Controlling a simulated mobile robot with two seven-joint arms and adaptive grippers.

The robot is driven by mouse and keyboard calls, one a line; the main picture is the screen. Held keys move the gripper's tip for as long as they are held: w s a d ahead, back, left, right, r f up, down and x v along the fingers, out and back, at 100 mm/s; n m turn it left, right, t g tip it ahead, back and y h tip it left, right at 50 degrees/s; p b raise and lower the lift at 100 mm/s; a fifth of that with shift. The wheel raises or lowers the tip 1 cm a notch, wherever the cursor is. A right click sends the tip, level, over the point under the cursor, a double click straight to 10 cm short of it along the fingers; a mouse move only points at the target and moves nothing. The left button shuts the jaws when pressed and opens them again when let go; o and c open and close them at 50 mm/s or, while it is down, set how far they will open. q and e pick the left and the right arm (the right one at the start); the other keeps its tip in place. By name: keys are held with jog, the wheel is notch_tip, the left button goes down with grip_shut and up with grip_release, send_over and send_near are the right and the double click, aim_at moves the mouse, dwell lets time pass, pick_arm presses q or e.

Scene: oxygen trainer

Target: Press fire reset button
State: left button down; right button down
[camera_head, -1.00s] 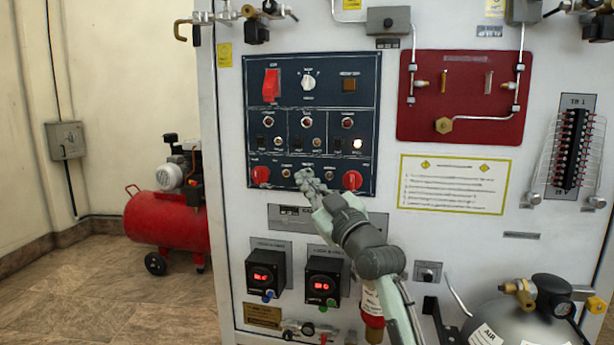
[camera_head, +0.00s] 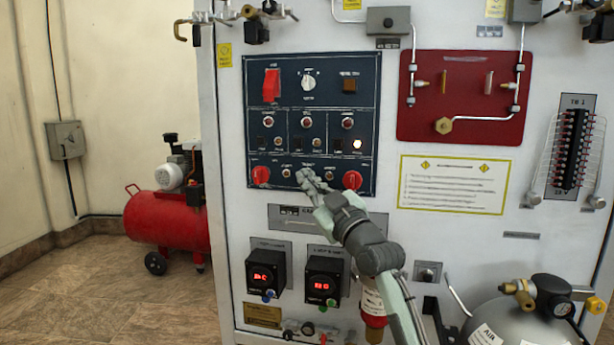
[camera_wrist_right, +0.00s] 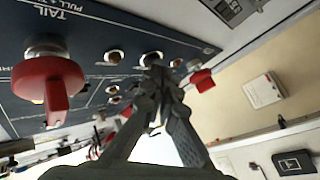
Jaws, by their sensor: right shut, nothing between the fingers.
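The dark blue control panel (camera_head: 340,105) fills the upper left of the white trainer. Its bottom row has a left red knob (camera_head: 261,175), small round buttons and a right red knob (camera_head: 352,180). My right gripper (camera_head: 307,177) is shut and empty, its tips in front of the row's middle. In the right wrist view its fingertips (camera_wrist_right: 160,72) are at or just short of a small round button (camera_wrist_right: 151,58), partly covering it; contact cannot be told. I cannot read which button is the fire reset. My left gripper is not in view.
Two black boxes with red digits, a left one (camera_head: 265,273) and a right one (camera_head: 324,281), sit below the panel. A red plate with pipes (camera_head: 465,95) is to the right. A grey air cylinder (camera_head: 525,325) stands low right. A red compressor (camera_head: 165,220) stands at left.

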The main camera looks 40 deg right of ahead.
jog(key=shift+w+d, duration=0.15)
jog(key=shift+d, duration=0.05)
dwell(0.4)
jog(key=shift+a, duration=0.1)
jog(key=shift+s+a+p, duration=0.4)
jog(key=shift+s+a, duration=0.1)
jog(key=s+a+p, duration=0.1)
jog(key=s+a, duration=0.2)
jog(key=shift+s+a+p, duration=0.15)
jog(key=shift+a+p, duration=0.2)
jog(key=shift+a, duration=0.05)
dwell(0.9)
